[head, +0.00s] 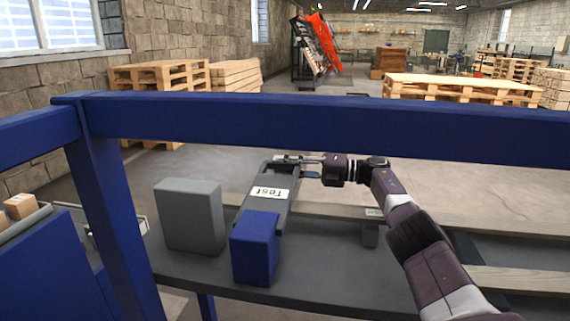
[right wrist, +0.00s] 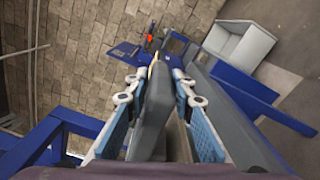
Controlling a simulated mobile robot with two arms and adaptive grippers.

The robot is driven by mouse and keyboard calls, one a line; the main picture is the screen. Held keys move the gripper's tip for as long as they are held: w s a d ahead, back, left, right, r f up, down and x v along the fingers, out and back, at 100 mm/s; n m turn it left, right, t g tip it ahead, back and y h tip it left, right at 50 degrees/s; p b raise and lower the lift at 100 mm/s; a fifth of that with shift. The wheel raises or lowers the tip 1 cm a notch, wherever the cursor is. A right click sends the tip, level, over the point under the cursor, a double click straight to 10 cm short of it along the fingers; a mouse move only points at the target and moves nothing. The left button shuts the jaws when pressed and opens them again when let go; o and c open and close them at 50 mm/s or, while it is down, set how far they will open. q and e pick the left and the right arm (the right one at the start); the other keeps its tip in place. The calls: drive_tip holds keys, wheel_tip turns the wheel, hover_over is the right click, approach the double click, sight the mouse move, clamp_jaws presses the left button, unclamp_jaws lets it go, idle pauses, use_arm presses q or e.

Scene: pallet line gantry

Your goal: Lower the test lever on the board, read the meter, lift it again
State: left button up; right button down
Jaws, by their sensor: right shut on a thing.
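A dark grey board (head: 262,214) with a white label reading "Test" (head: 269,194) stands on a grey shelf behind a blue beam. My right gripper (head: 306,167) reaches in from the right at the board's far end. In the right wrist view its two blue-padded fingers (right wrist: 157,108) stand either side of a dark grey bar (right wrist: 156,98), which looks like the test lever. The gripper is shut on it. In the head view the gripper covers most of the lever, so I cannot tell its angle. I cannot make out a meter face. My left gripper is not in view.
A grey box (head: 190,216) and a blue box (head: 255,250) stand on the grey shelf (head: 330,283) close to the board. The blue beam (head: 320,120) crosses in front, with a blue post (head: 112,200) at left. Pallets (head: 460,90) stand on the floor beyond.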

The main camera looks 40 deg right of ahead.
drive_tip(key=shift+r, duration=0.15)
drive_tip(key=c, duration=1.8)
unclamp_jaws()
drive_tip(key=shift+w, duration=0.1)
drive_tip(key=shift+o, duration=0.2)
drive_tip(key=v, duration=1.2)
drive_tip(key=shift+f, duration=0.2)
